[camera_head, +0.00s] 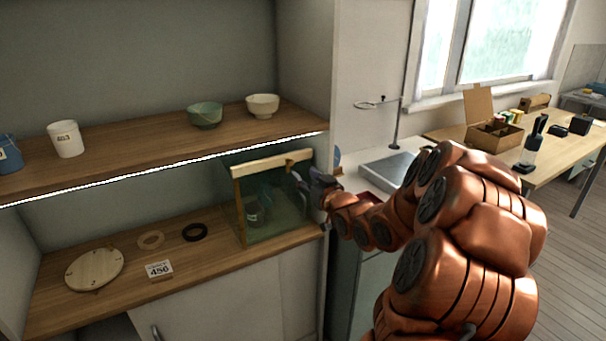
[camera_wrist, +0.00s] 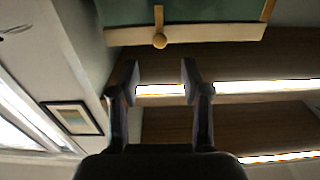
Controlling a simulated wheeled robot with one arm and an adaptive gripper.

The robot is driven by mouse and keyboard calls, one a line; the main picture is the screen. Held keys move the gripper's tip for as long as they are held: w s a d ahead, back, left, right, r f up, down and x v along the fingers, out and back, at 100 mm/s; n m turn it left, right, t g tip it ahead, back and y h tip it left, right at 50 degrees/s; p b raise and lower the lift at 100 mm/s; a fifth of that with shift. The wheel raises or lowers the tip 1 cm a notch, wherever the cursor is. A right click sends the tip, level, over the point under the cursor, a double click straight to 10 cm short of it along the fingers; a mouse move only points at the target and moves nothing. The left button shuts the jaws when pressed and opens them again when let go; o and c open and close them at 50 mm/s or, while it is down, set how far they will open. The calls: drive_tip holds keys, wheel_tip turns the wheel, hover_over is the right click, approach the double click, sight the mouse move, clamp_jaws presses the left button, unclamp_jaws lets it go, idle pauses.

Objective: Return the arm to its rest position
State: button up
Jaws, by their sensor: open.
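My copper-coloured arm reaches in from the right in the head view. My gripper (camera_head: 312,183) is at the right front of a glass case (camera_head: 272,205) on the lower shelf. In the wrist view my gripper (camera_wrist: 158,78) is open, with nothing between its two fingers. The wooden front rail of the case (camera_wrist: 185,34) and its round knob (camera_wrist: 160,41) show just beyond the fingertips, apart from them. A dark cup (camera_head: 254,213) stands inside the case. The lower part of the gripper is hard to make out in the head view.
The upper shelf (camera_head: 150,151) holds bowls and cups above the case. A wooden disc (camera_head: 94,269), two rings and a number card (camera_head: 158,269) lie on the lower shelf. The cabinet's side wall (camera_head: 333,80) is close to my gripper. A bench (camera_head: 560,150) stands at right.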

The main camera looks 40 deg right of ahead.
drive_tip(key=shift+s, duration=0.1)
idle(0.5)
drive_tip(key=s+a+f+g+p, duration=0.2)
drive_tip(key=s+a+f+g, duration=0.4)
drive_tip(key=s+a+g, duration=0.5)
drive_tip(key=s+a+r+g, duration=0.1)
drive_tip(key=s+a+g, duration=0.2)
drive_tip(key=s, duration=0.6)
drive_tip(key=s+a+r+g+y+p, duration=0.1)
drive_tip(key=s+a+g, duration=0.2)
drive_tip(key=s+a, duration=0.5)
drive_tip(key=s+a+r+n+g+p, duration=0.1)
drive_tip(key=s+a, duration=0.4)
drive_tip(key=s, duration=0.6)
drive_tip(key=shift+s+a+g+y, duration=0.3)
drive_tip(key=shift+s+g, duration=0.1)
drive_tip(key=shift+g, duration=0.5)
drive_tip(key=shift+f, duration=0.1)
drive_tip(key=shift+c, duration=0.5)
